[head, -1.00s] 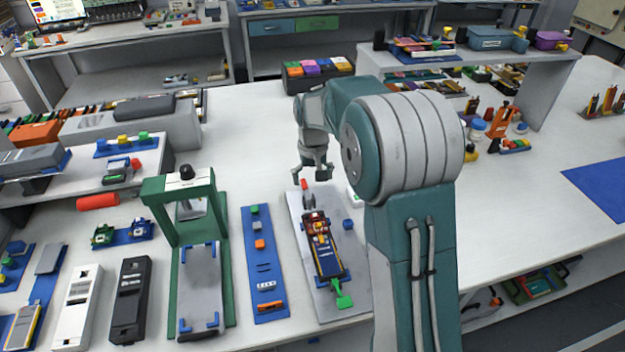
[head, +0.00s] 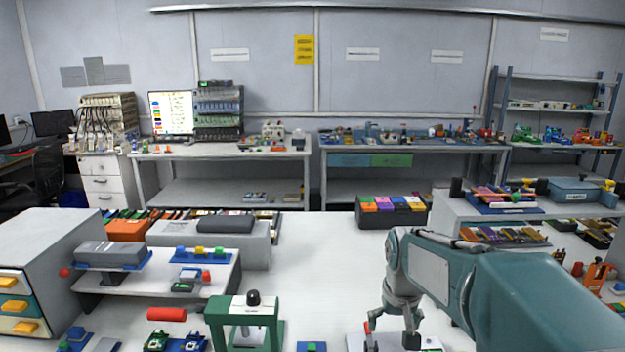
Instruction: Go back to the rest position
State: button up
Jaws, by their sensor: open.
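My gripper (head: 390,338) hangs at the end of my arm at the lower right of the head view, fingers pointing down and spread open. I see nothing between the fingers. A grey plate (head: 357,342) shows behind and below it at the picture's bottom edge, mostly cut off. A small red-tipped part stands beside the left finger; I cannot tell whether they touch.
A green press frame (head: 243,318) stands left of my gripper, with a red cylinder (head: 167,314) further left. A black box of coloured cells (head: 392,210) is behind. A grey raised shelf (head: 470,208) stands at right. The white table middle (head: 320,265) is clear.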

jog(key=s+r+t, duration=0.2)
jog(key=s, duration=0.8)
jog(key=s+r+t, duration=0.1)
jog(key=s, duration=1)
jog(key=shift+r+t, duration=0.4)
jog(key=shift+c, duration=0.3)
